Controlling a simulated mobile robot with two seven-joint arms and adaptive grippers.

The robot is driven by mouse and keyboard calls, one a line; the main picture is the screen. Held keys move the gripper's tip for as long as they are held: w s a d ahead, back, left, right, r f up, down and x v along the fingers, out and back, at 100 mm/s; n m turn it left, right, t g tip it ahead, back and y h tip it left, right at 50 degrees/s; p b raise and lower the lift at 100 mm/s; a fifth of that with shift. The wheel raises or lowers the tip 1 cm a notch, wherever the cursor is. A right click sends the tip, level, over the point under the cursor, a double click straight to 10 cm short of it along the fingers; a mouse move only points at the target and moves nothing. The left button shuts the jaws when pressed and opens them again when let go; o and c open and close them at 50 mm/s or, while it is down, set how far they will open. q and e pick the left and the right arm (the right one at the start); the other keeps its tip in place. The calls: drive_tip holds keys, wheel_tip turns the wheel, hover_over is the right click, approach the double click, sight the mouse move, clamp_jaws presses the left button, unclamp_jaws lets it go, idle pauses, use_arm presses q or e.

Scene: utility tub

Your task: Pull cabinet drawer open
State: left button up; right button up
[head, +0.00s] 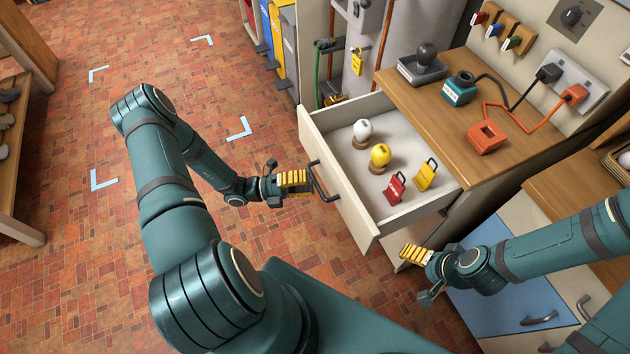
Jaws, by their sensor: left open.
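The cabinet drawer (345,204) is pulled well out from under the wooden top. Its dark bar handle (322,183) is on the front panel, which faces left. My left gripper (303,182) is open, with its yellow fingers pointing at the handle and very close to it; I cannot tell whether they touch it. Inside the drawer are a white knob-like item (363,130), a yellow one (380,155), a red padlock (395,186) and a yellow padlock (426,175). My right gripper (406,252) is beside the drawer's near corner; its finger opening is unclear.
The wooden top (440,120) holds a grey device with a black knob (424,60), a teal box (460,88) and an orange box (487,137) with cords. A blue cabinet front (505,290) is at lower right. Brick floor (75,215) left of the drawer is clear.

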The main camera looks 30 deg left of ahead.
use_arm(q)
drive_tip(key=v, duration=0.9)
drive_tip(key=shift+a, duration=0.15)
drive_tip(key=shift+s, duration=0.1)
